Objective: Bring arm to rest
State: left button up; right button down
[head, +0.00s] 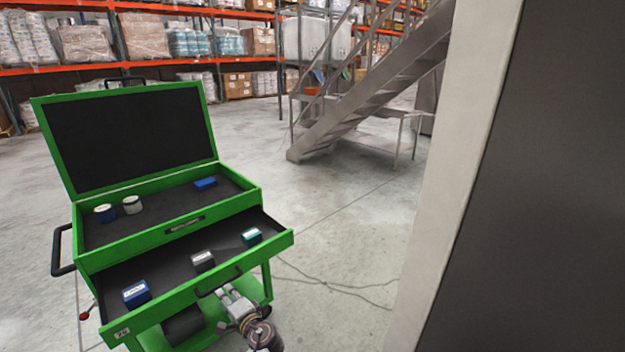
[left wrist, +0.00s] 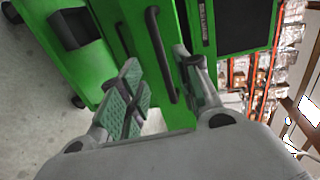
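My left gripper (head: 230,292) is in front of the green tool cart's open drawer, close to the drawer's black handle (head: 219,283). In the left wrist view the gripper (left wrist: 160,82) has its two fingers apart. The handle (left wrist: 158,50) shows between and beyond them; I cannot tell whether they touch it. The drawer (head: 150,270) is pulled out and holds a blue box (head: 136,293), a grey box (head: 203,261) and a teal box (head: 252,237). My right gripper is in neither view.
The cart's lid (head: 135,138) stands open. A pale pillar (head: 450,170) stands at right.

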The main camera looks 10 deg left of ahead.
pick_arm(q)
jog(key=s+a+f+n+g+h, duration=0.1)
jog(key=s+f+n+g+h, duration=0.15)
jog(key=s, duration=0.35)
jog(key=s+f+n+g+h, duration=0.1)
jog(key=s+n+h, duration=0.15)
jog(key=s, duration=0.25)
jog(key=s+d+r+n+g+h, duration=0.1)
jog(key=s+d+r+g+h, duration=0.15)
jog(key=s+d+h, duration=0.75)
jog(key=s+f+g+y, duration=0.1)
jog(key=s+f, duration=0.3)
jog(key=f, duration=1.3)
jog(key=s+f+g+y, duration=0.1)
jog(key=s+f+y, duration=0.15)
jog(key=f, duration=1.35)
jog(key=s+a+f, duration=0.2)
jog(key=s+f, duration=0.8)
jog(key=s, duration=0.1)
jog(key=s+a+f, duration=0.1)
jog(key=s+f, duration=0.8)
jog(key=s, duration=0.2)
jog(key=shift+s+a+f+g, duration=0.25)
jog(key=shift+a+f+g, duration=0.1)
jog(key=shift+f+g, duration=0.05)
